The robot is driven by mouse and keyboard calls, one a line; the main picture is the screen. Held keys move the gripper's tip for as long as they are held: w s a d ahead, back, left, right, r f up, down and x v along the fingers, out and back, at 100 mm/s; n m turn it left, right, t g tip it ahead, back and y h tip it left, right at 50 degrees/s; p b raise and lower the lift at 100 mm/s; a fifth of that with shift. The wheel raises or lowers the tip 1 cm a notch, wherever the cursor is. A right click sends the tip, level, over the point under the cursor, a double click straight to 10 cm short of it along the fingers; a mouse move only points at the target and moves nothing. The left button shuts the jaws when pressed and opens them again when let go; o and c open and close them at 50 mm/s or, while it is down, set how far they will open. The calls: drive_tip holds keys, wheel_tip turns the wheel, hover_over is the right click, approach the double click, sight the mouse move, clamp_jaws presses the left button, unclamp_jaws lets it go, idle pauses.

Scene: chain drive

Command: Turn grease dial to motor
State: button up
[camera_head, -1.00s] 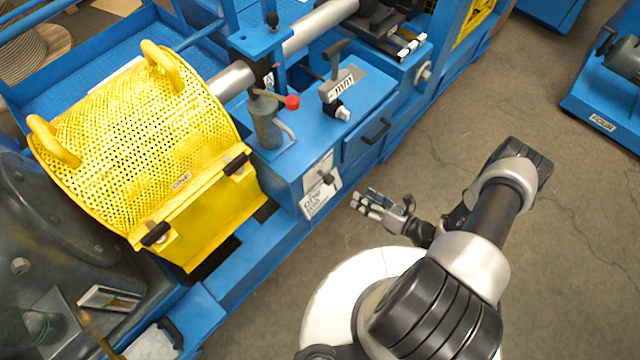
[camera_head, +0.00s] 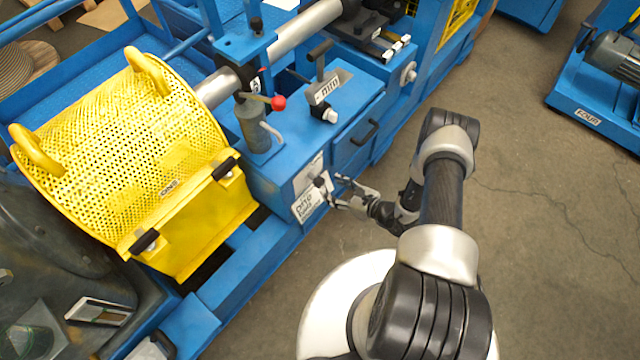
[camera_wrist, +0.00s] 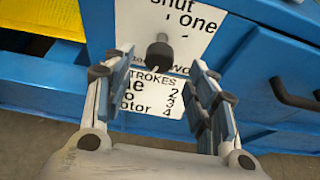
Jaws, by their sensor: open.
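The grease dial is a black round knob (camera_wrist: 158,52) on a white label plate (camera_wrist: 195,22) on the front of a blue box. "shut" and "one" read above and right of it; another word is partly hidden by my right finger. Below it a white strokes card (camera_wrist: 150,100) lists numbers, with "motor" partly covered beside 4. In the head view the knob (camera_head: 319,182) sits just left of my gripper (camera_head: 338,192). My gripper (camera_wrist: 160,72) is open and empty, its fingers on either side of the knob in the wrist view. I cannot tell whether they touch it.
A black drawer handle (camera_head: 364,132) juts from the blue box to the right. A hand pump with a red-knobbed lever (camera_head: 278,103) stands on top, beside a small gauge box (camera_head: 328,88). A yellow mesh guard (camera_head: 120,140) is at left.

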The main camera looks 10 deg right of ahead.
sight(322, 183)
drive_tip(key=b+x, duration=0.1)
drive_tip(key=x, duration=0.6)
drive_tip(key=shift+b, duration=0.4)
drive_tip(key=shift+c, duration=0.4)
drive_tip(key=c, duration=0.9)
drive_tip(key=shift+c, duration=0.3)
